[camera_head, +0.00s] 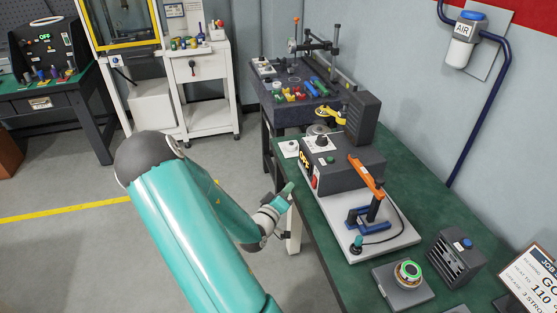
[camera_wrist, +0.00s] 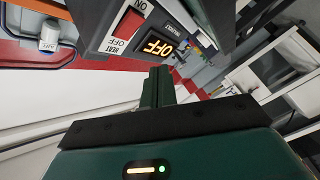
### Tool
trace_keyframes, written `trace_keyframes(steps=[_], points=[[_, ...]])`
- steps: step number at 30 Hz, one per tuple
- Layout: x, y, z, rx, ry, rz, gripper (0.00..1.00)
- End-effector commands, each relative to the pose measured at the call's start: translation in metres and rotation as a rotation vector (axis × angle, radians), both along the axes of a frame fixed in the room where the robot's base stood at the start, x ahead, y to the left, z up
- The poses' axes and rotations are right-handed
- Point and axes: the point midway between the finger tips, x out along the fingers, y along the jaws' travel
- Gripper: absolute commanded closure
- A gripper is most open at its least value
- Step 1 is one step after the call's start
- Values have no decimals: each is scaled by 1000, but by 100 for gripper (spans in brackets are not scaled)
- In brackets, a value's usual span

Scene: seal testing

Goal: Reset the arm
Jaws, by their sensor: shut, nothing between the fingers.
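My teal arm reaches from the bottom of the head view toward the near edge of the green-topped bench (camera_head: 330,250). My gripper (camera_head: 287,190) is at that edge, left of the grey heater box (camera_head: 345,165). In the wrist view my gripper's fingers (camera_wrist: 157,85) are together with nothing between them. Just beyond them is the box's front, with a red HEAT switch (camera_wrist: 126,30) and a lit display reading OFF (camera_wrist: 153,47). The fingers appear apart from the box.
An orange-handled lever press (camera_head: 367,178) stands on a white base beside the box. A grey plate with a round part (camera_head: 408,273), a slotted dark block (camera_head: 455,258) and a job sign (camera_head: 532,280) are at the right. Open floor (camera_head: 70,250) lies left.

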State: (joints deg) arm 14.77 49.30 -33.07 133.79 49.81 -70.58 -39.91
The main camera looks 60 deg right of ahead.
Motion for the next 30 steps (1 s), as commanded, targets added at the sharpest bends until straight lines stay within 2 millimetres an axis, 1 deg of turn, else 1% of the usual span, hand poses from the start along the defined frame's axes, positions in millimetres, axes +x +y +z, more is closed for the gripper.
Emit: trace_keyframes(steps=[8, 10, 11, 14, 16, 20, 21, 23, 24, 26, 27, 29, 30], points=[[1, 0, 0, 2, -2, 1, 100], [5, 2, 0, 19, -18, 8, 100], [8, 3, -1, 34, -31, 14, 100], [29, 12, -1, 119, -101, 49, 100], [52, 24, -1, 212, -171, 90, 100], [100, 59, 4, 411, -295, 187, 100], [114, 71, 7, 471, -327, 218, 100], [134, 92, 14, 560, -367, 267, 100], [146, 107, 19, 618, -389, 298, 100], [163, 131, 29, 703, -418, 350, 100], [173, 148, 36, 757, -432, 385, 100], [185, 173, 48, 838, -445, 435, 100], [192, 191, 57, 890, -448, 470, 100]])
